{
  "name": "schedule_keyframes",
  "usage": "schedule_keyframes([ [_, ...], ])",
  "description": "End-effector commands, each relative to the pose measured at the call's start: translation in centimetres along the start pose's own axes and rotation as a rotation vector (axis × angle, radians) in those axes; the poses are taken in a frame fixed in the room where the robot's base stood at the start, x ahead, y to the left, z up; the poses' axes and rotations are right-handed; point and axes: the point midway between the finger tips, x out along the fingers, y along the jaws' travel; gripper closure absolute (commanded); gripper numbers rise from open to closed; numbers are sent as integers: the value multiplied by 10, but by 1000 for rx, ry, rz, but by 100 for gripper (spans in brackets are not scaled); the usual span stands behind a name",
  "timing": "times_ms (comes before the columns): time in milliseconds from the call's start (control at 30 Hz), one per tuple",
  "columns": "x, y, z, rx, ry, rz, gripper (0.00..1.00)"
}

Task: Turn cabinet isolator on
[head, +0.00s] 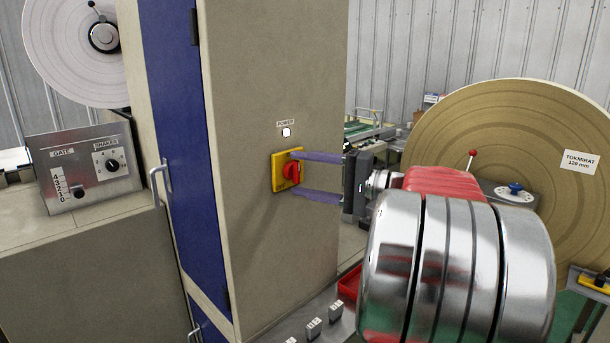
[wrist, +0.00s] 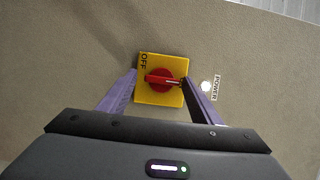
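The cabinet isolator is a red rotary knob (head: 290,172) on a yellow plate (head: 278,183), on the beige side of the cabinet (head: 235,130). In the wrist view the red knob (wrist: 161,80) sits mid-plate, its white line pointing right in the picture. The word OFF (wrist: 144,61) shows at the plate's upper left corner. My gripper (head: 299,174) has two purple fingers spread apart, reaching toward the plate from the right. In the wrist view the fingers (wrist: 163,82) stand on either side of the knob with gaps, so it is not gripped.
A white round power lamp (head: 286,132) sits above the plate under a POWER label. A control box (head: 83,167) with gate and shaker controls stands left. A large tan reel (head: 520,140) is at right. A red tray (head: 350,284) lies low beside the cabinet.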

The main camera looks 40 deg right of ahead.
Motion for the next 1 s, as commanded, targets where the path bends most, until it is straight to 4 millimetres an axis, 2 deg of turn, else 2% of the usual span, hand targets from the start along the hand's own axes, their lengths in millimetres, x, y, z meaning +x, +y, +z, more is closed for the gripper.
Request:
schedule_keyframes([
  [267, 0, -1, 1, -2, -2, -2, 38],
  [467, -8, -2, 1, -3, -2, -2, 38],
  [667, -33, -1, 0, -3, 0, -2, 38],
  [1000, -86, 0, 0, -2, 1, -2, 38],
])
